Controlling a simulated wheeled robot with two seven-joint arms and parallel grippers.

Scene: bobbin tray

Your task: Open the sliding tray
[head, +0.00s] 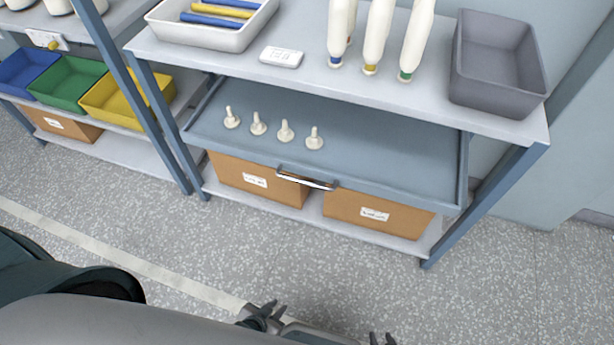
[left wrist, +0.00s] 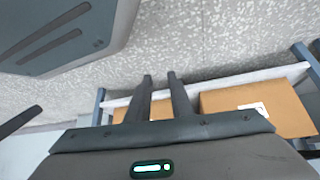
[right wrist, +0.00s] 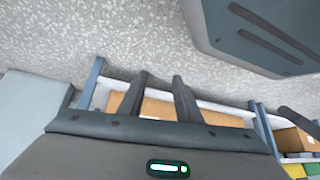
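The sliding tray (head: 400,150) is a blue-grey shallow tray under the shelf unit's top. Several small cream pegs (head: 285,131) stand on its left part. A metal bar handle (head: 306,178) sits at the middle of its front edge. My left gripper (head: 263,314) is low at the bottom of the head view, in front of the unit and apart from the handle. In the left wrist view (left wrist: 160,77) its fingers are apart and empty. My right gripper (head: 382,339) is at the bottom edge, further right. The right wrist view (right wrist: 161,78) shows its fingers apart and empty.
Cardboard boxes (head: 378,214) stand on the lower shelf below the tray. The top shelf holds a grey bin (head: 497,65), bobbins (head: 378,35) and a white tray (head: 212,35). Coloured bins (head: 68,83) are on the left rack. The speckled floor in front is clear.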

